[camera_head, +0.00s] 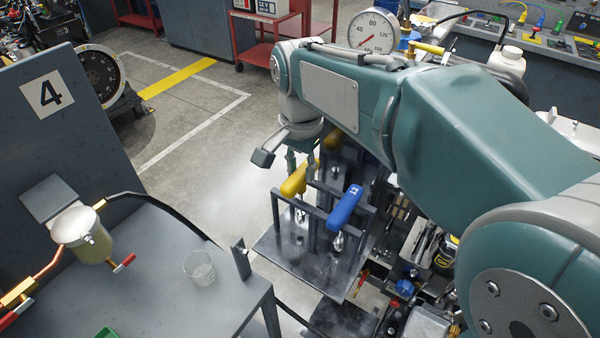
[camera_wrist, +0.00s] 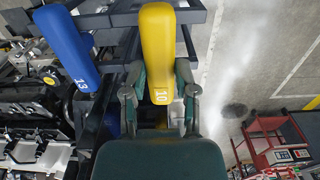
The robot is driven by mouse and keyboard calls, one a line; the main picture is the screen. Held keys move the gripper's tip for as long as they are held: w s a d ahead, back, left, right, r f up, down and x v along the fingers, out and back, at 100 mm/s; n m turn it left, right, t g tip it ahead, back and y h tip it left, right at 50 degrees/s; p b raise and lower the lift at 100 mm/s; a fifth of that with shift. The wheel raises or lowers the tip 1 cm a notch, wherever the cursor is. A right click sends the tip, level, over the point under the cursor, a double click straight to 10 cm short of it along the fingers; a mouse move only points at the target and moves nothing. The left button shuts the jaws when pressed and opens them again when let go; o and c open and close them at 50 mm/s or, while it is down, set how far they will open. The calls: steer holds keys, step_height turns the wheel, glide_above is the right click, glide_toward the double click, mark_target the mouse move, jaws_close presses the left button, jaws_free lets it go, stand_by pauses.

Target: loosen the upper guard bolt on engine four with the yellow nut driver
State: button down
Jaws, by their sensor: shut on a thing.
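The yellow nut driver (camera_head: 293,184) has its thick handle among the bars of a dark tool rack (camera_head: 278,243). The driver's metal shank points down in the rack. A black 4 on a white plate (camera_head: 47,93) marks a grey panel at the left. I cannot make out the upper guard bolt or engine four itself.
A blue-handled driver (camera_head: 345,207) stands right beside the yellow one, marked 13 in the wrist view (camera_wrist: 67,45). A grey bench (camera_head: 150,290) with a clear cup (camera_head: 199,268) is at the left. Open floor (camera_head: 190,170) lies between. A round gauge (camera_head: 373,31) stands behind my arm.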

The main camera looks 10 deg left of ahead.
mark_target(301, 171)
step_height(301, 171, up, 14)
steer(key=shift+f, duration=0.15)
stand_by(1.0)
stand_by(0.9)
